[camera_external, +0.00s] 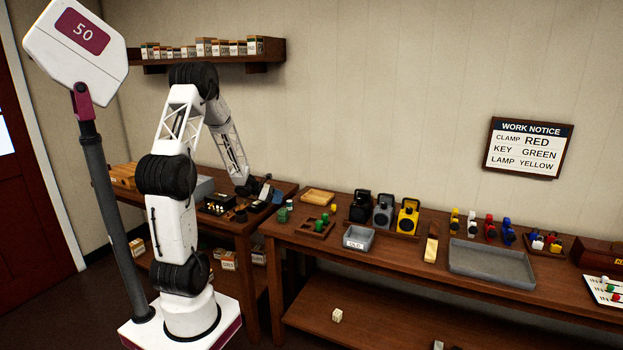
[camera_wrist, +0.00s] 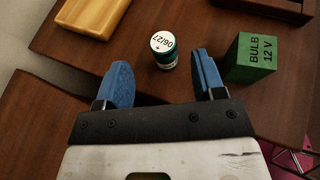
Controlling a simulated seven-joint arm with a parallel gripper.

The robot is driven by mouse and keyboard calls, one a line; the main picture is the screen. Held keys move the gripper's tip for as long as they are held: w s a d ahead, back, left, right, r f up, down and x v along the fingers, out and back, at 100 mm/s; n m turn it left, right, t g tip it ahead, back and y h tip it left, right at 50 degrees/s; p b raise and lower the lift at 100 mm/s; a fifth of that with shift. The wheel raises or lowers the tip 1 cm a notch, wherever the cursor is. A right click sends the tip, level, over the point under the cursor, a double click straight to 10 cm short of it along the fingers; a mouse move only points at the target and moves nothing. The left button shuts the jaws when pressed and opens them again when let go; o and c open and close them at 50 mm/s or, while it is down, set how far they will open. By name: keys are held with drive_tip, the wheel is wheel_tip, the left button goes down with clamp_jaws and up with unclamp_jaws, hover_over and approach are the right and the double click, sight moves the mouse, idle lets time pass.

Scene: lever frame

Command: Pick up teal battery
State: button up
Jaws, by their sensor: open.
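The teal battery (camera_wrist: 165,60) stands upright on a wooden table, its white top marked "06/27" and a plus sign. In the external view the small battery (camera_external: 290,205) is near the left end of the right-hand table. My gripper (camera_wrist: 163,73) has its blue fingers spread apart, with nothing held. In the wrist view the battery appears between and slightly beyond the fingertips; I cannot tell the height gap. In the external view my gripper (camera_external: 270,193) is just left of the battery.
A green "BULB 12 V" box (camera_wrist: 250,58) stands close to the right finger. A light wooden block (camera_wrist: 92,22) lies at upper left, and a dark wooden tray (camera_wrist: 270,8) at upper right. A gap separates the two tables. The grey tray (camera_external: 492,262) is farther right.

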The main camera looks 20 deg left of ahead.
sight(289, 206)
drive_tip(key=shift+x, duration=1.25)
drive_tip(key=shift+d+f, duration=0.1)
drive_tip(key=shift+d, duration=0.05)
drive_tip(key=shift+x, duration=2.5)
drive_tip(key=c, duration=1.1)
